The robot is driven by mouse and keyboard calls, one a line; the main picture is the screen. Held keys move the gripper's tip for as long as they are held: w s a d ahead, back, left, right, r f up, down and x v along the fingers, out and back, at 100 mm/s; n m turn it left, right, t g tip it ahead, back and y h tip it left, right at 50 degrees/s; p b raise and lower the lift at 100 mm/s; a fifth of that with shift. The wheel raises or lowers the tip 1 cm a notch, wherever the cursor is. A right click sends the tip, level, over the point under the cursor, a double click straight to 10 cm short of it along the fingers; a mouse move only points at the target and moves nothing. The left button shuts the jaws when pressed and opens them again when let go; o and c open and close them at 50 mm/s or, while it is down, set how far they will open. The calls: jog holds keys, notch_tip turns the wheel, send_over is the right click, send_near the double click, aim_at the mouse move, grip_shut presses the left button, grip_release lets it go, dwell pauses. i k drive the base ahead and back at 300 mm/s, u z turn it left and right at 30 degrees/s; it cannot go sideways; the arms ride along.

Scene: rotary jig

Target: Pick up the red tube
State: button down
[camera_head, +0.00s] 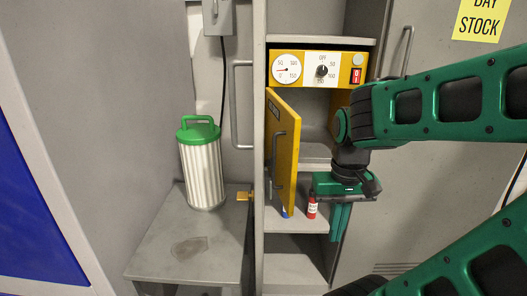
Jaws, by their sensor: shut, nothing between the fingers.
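The red tube (312,208) stands upright on a grey shelf inside the open cabinet, low in the middle of the head view. It has a pale label on its side. My gripper (339,234) points down just to the right of the red tube and looks apart from it in the picture. Its green fingers are shut and hold nothing. How far it is from the tube in depth I cannot tell. A blue tube (285,212) shows to the left of the red one, partly hidden by the yellow door.
A yellow door (284,150) with a handle hangs open left of the tubes. Above is a yellow control panel (318,69) with a dial and red switch. A white ribbed canister with green lid (202,170) stands on a grey bench (160,245) at left.

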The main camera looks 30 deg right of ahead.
aim_at(312, 208)
jog(key=u, duration=0.3)
jog(key=k, duration=1.15)
jog(key=z, duration=1)
jog(key=i, duration=1)
jog(key=u, duration=0.05)
